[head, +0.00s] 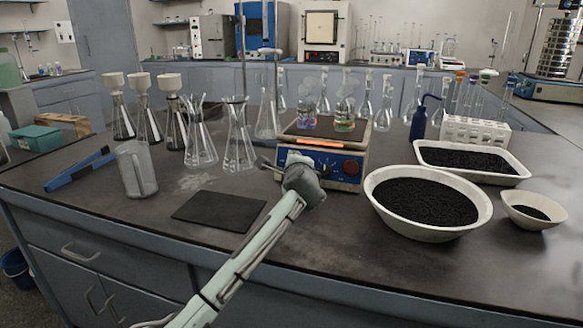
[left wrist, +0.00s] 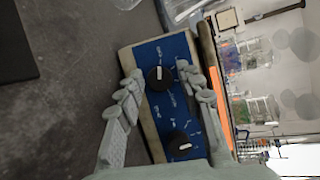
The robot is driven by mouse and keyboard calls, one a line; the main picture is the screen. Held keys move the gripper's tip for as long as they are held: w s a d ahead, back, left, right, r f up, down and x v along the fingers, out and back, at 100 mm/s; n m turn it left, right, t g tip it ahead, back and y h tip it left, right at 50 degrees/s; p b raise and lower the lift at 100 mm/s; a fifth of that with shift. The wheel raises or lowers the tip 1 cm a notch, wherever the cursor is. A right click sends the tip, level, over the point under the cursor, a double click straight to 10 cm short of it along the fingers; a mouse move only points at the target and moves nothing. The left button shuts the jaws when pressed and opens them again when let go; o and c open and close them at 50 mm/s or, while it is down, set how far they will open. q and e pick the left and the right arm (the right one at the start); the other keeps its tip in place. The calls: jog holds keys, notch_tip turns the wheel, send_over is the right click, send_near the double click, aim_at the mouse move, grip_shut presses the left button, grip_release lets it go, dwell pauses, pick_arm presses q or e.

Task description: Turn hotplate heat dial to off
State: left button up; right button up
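The hotplate (head: 362,160) stands on the bench with a blue front panel and an orange glowing strip. One dial (head: 351,167) shows on the panel's right side; the panel's left part is behind my gripper in the head view. The left wrist view shows two black dials with white marks, an upper one (left wrist: 158,78) and a lower one (left wrist: 179,147). My left gripper (head: 284,165) is in front of the panel. Its fingers are spread (left wrist: 158,72), one on each side of the upper dial; I cannot tell whether they touch it. My right gripper is not in view.
Two beakers with coloured liquid (head: 345,122) stand on the hotplate. A white bowl of black grains (head: 378,207) is right of it. Flasks (head: 238,150) stand left, with a graduated beaker (head: 137,172). A dark flat mat (head: 218,211) lies in front.

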pick_arm(q)
jog(key=shift+o, duration=0.4)
jog(key=shift+s+d, duration=0.1)
jog(key=shift+s, duration=0.15)
jog(key=v, duration=1.1)
jog(key=shift+s+r, duration=0.2)
jog(key=shift+s, duration=0.05)
